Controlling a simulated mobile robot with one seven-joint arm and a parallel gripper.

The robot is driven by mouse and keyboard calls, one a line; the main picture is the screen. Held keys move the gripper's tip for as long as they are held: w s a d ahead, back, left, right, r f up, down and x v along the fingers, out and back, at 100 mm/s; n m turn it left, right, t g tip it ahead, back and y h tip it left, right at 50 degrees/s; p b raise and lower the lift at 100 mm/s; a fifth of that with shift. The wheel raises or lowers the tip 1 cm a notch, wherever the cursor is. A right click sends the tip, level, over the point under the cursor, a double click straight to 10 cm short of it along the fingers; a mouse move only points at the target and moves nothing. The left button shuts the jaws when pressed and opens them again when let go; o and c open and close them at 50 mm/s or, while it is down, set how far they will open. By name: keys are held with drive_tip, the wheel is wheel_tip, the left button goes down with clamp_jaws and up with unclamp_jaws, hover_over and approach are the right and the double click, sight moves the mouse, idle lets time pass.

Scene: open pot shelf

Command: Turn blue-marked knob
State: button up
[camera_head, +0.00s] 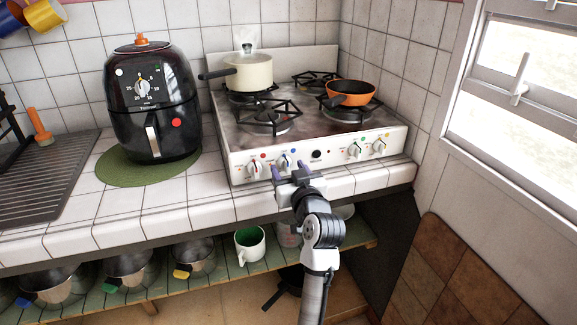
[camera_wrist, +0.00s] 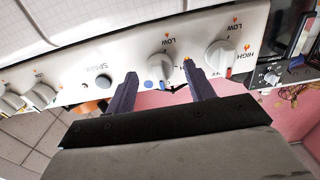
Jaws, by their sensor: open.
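The stove's front panel carries several white knobs. The blue-marked knob (camera_head: 284,162) is second from the left, with a blue dot at its upper right. In the wrist view this knob (camera_wrist: 161,67) shows between my fingertips, with a blue dot near it. My gripper (camera_head: 289,168) is open in front of the panel, and its two purple fingers (camera_wrist: 159,72) stand one to each side of the knob. Gaps show between the fingers and the knob. How deep the fingertips reach along it is unclear. The gripper partly hides the knob in the head view.
A red-marked knob (camera_head: 254,169) sits close to the left, a black button (camera_head: 316,154) to the right. A cream pot (camera_head: 252,74) and an orange pan (camera_head: 350,94) stand on the stove (camera_head: 225,112). A black air fryer (camera_head: 150,100) stands left. Pots fill the shelf (camera_head: 220,277) below.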

drive_tip(key=shift+w+a, duration=0.1)
drive_tip(key=shift+w, duration=0.25)
drive_tip(key=shift+c, duration=0.4)
drive_tip(key=c, duration=0.9)
drive_tip(key=shift+f+n+b, duration=0.25)
drive_tip(key=shift+n+b, duration=0.65)
drive_tip(key=shift+b, duration=0.3)
drive_tip(key=shift+r+n+b, duration=0.25)
drive_tip(key=shift+n+b, duration=0.25)
drive_tip(key=shift+n, duration=0.4)
drive_tip(key=o, duration=1)
drive_tip(key=shift+s, duration=0.1)
